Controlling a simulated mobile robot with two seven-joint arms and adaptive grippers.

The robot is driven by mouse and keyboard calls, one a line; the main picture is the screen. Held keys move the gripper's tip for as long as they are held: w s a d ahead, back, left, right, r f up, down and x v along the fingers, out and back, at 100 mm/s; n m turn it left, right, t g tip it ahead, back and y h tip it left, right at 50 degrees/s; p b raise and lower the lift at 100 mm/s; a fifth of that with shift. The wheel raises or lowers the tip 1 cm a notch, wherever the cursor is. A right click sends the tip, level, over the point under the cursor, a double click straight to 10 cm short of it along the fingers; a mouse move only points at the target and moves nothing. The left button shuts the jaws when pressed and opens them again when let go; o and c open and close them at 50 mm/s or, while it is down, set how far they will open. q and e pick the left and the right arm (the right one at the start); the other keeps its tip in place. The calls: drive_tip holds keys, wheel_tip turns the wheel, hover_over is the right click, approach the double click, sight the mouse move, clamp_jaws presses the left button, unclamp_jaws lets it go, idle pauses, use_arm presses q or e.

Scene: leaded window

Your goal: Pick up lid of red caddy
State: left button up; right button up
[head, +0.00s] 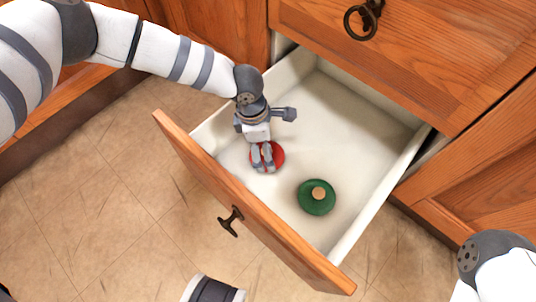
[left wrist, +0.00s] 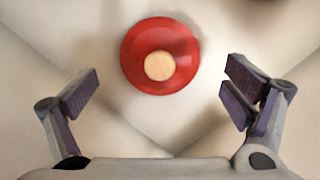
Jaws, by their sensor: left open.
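A round red lid (head: 278,155) with a light wooden knob lies in the open white drawer, partly hidden by my left gripper in the head view. In the left wrist view the whole red lid (left wrist: 137,69) shows with its knob (left wrist: 159,65), ahead of the fingers and between their lines. My left gripper (head: 264,168) is over the lid, pointing down into the drawer. Its fingers (left wrist: 165,95) are wide apart with nothing between them. No red caddy body shows.
A green lid (head: 316,203) with a wooden knob lies in the drawer, right of and nearer than the red one. The drawer's wooden front (head: 200,180) and white side walls (head: 375,200) stand around them. A closed drawer (head: 430,50) is above. The drawer's back is bare.

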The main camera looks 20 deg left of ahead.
sight(278, 154)
use_arm(q)
drive_tip(key=f, duration=0.2)
drive_tip(key=f+b, duration=0.1)
drive_tip(key=shift+w+d+f, duration=0.1)
drive_tip(key=shift+d+f, duration=0.1)
drive_tip(key=shift+d, duration=0.05)
drive_tip(key=shift+r, duration=0.2)
drive_tip(key=c, duration=1.4)
